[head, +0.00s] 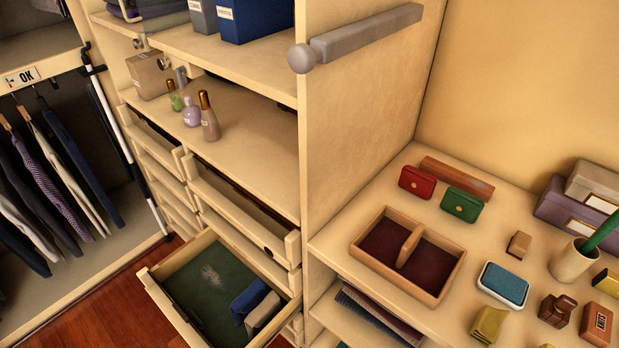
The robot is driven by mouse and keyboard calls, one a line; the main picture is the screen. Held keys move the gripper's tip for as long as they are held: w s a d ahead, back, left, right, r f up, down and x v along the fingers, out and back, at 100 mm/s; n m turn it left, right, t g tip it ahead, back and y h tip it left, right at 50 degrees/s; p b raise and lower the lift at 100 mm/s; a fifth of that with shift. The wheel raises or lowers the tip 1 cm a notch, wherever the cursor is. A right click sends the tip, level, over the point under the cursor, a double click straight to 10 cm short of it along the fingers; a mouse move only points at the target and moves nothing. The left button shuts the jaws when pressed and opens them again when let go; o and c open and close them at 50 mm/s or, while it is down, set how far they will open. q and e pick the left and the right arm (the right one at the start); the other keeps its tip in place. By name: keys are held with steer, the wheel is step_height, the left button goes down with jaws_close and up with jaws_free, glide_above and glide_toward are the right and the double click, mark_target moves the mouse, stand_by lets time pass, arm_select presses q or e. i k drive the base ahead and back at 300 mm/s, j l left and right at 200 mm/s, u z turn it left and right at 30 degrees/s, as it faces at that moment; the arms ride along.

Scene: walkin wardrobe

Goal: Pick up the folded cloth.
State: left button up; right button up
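A small yellow item (489,325) that looks like a folded cloth lies near the front edge of the right-hand counter (402,240). It is below the blue-topped tin. Other cloth-like items are in view: a blue one (249,299) and a beige one (263,313) lean together in the open drawer (169,313), and a flat dark stack (372,314) lies on the shelf under the counter. I cannot tell for sure which is the folded cloth. Neither of my grippers is in view.
The counter holds a divided wooden tray (361,258), red (417,182) and green (461,204) purses, a blue-topped tin (503,285), a cup (573,262) and small boxes. A grey rail (367,35) juts from the upright panel. Bottles (208,117) stand on the left shelf.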

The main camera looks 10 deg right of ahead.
mark_target(486, 328)
steer(key=k+z, duration=0.1)
steer(key=z, duration=1.7)
